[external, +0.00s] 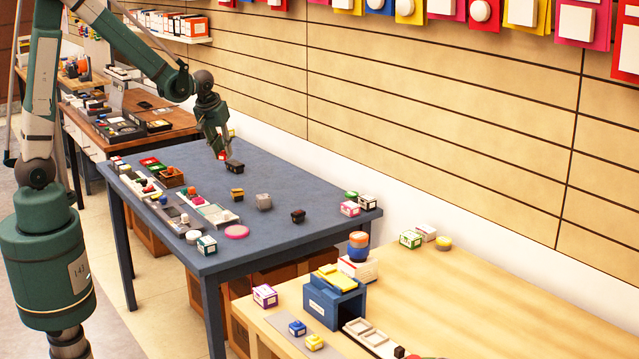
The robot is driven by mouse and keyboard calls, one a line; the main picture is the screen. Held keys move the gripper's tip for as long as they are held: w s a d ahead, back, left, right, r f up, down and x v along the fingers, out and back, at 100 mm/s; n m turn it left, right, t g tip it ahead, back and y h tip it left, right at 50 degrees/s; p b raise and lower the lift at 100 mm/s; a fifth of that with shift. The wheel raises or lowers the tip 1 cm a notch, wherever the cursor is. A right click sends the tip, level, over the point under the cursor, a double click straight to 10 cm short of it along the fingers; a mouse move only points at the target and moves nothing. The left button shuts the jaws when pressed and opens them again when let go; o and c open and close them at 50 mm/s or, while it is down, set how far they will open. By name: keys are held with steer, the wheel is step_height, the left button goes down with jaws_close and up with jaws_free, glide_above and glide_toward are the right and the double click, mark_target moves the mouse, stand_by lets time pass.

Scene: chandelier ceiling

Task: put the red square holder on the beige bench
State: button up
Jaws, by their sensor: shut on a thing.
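My gripper (219,148) hangs over the back part of the blue-grey table, pointing down. Its fingers are shut on a small red thing (223,155), which looks like the red square holder. Most of it is hidden by the fingers, so its shape does not show clearly. A black block (235,167) is right beside and just below it; I cannot tell whether they touch. The beige bench (480,300) fills the lower right, well away from my gripper, with a broad bare top on its right side.
The blue-grey table (310,190) holds trays and small blocks along its left side. On the bench stand a blue box (334,302), a blue-orange jar (358,246) on a white-red box, a white tray (368,337) and small boxes. A wooden wall (420,110) runs behind.

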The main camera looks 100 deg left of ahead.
steer(key=s+a+n+g, duration=0.1)
steer(key=s+a+n, duration=0.2)
steer(key=s+a, duration=0.5)
steer(key=shift+s+d+f, duration=0.2)
steer(key=shift+s+f, duration=0.05)
steer(key=shift+f, duration=0.55)
steer(key=shift+s+d+f, duration=0.2)
steer(key=shift+s+f, duration=0.05)
steer(key=shift+f, duration=0.6)
steer(key=shift+s+d+f, duration=0.2)
steer(key=shift+s+f, duration=0.05)
steer(key=shift+f, duration=0.55)
steer(key=shift+f, duration=0.1)
steer(key=shift+f+b, duration=0.4)
steer(key=shift+f, duration=2.45)
steer(key=shift+f+b, duration=0.4)
steer(key=shift+f, duration=1.65)
steer(key=shift+f, duration=0.15)
